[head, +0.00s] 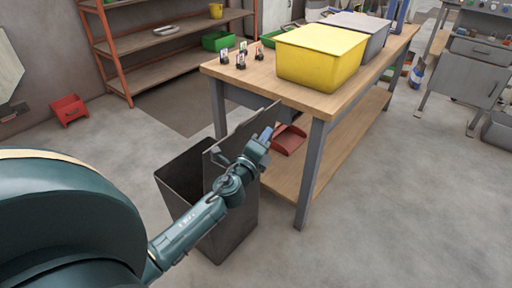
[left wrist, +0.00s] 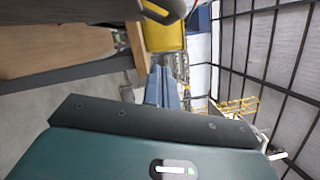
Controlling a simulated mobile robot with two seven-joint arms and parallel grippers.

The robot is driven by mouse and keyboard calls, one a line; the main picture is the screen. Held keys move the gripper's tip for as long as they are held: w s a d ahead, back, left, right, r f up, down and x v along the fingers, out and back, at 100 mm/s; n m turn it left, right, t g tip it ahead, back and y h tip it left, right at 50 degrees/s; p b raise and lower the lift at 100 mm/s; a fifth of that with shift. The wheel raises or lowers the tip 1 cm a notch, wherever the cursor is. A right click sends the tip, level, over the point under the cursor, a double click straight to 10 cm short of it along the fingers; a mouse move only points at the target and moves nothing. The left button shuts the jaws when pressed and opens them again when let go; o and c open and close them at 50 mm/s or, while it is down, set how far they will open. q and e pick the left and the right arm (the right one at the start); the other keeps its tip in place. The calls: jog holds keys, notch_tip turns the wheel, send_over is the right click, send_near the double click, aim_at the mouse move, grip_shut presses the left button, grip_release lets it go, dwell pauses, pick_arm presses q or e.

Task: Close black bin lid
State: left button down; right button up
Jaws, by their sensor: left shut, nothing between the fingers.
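The black bin (head: 172,186) stands on the floor at the left of the workbench, its mouth open at the left side. Its dark lid (head: 243,128) is raised and tilted steeply up, close to the bench's left end. My left gripper (head: 266,134) is shut and empty, in front of the lid's right part in the head view. I cannot tell whether it touches the lid. In the left wrist view the blue-grey fingers (left wrist: 162,88) are together with nothing between them. My forearm hides part of the bin and lid. My right gripper is not in view.
The wooden workbench (head: 262,82) stands just behind and right of the bin, with a yellow tub (head: 320,56) and a grey tub (head: 372,30) on top. Open floor lies at the right.

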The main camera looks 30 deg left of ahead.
pick_arm(q)
jog(key=a, duration=0.1)
jog(key=w+a+r, duration=0.1)
jog(key=a+p, duration=0.1)
jog(key=shift+w+a+r, duration=0.15)
jog(key=shift+a+r, duration=0.1)
jog(key=shift+a, duration=0.15)
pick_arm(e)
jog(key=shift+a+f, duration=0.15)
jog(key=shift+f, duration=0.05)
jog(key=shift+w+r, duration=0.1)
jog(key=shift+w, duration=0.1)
pick_arm(q)
jog(key=shift+a, duration=0.1)
